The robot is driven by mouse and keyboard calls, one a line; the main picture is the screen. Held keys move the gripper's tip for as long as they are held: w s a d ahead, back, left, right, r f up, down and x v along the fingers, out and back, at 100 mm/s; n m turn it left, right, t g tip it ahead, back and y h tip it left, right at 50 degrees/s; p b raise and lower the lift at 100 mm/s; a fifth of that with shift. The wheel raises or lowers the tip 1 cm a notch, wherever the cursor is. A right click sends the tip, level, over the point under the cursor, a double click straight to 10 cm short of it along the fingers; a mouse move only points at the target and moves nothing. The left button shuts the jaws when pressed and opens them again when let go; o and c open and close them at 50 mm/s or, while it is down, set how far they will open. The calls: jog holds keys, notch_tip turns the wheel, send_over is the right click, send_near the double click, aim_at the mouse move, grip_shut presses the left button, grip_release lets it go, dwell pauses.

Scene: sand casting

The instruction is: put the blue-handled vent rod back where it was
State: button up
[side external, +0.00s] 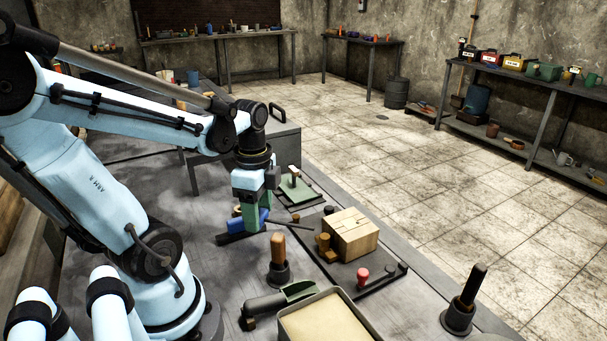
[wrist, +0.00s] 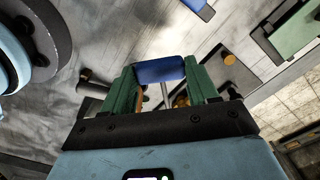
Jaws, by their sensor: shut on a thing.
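My gripper (side external: 257,217) has green fingers and hangs low over the grey workbench. In the wrist view my gripper (wrist: 167,85) is shut on the blue handle (wrist: 160,70) of the vent rod, which lies between the fingers. A thin metal shank (wrist: 165,96) runs from the handle toward the lower edge of that view. In the side view a thin dark rod (side external: 291,220) sticks out to the right of the fingers. A second blue piece (side external: 237,226) shows left of the fingers by a dark strip (side external: 238,239). Whether the held rod touches anything is hidden.
A wooden block (side external: 350,236) stands on a dark board (side external: 345,270) to the right, with a red-knobbed piece (side external: 362,275). A wooden-handled tool (side external: 278,250) stands upright in front. A green scoop (side external: 300,291) and a sand tray (side external: 372,330) are nearer. A green float (side external: 297,194) lies behind.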

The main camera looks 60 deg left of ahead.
aim_at(262, 255)
jog(key=shift+f, duration=4.25)
jog(key=shift+f, duration=0.15)
jog(key=o, duration=1.1)
jog(key=shift+c, duration=0.2)
jog(key=shift+r, duration=6.15)
jog(key=w+d+r+n+t, duration=0.1)
jog(key=w+d+n+t, duration=0.6)
jog(key=d, duration=0.4)
jog(key=shift+w+d+n, duration=0.3)
jog(key=shift+w+n, duration=0.45)
jog(key=shift+n, duration=0.25)
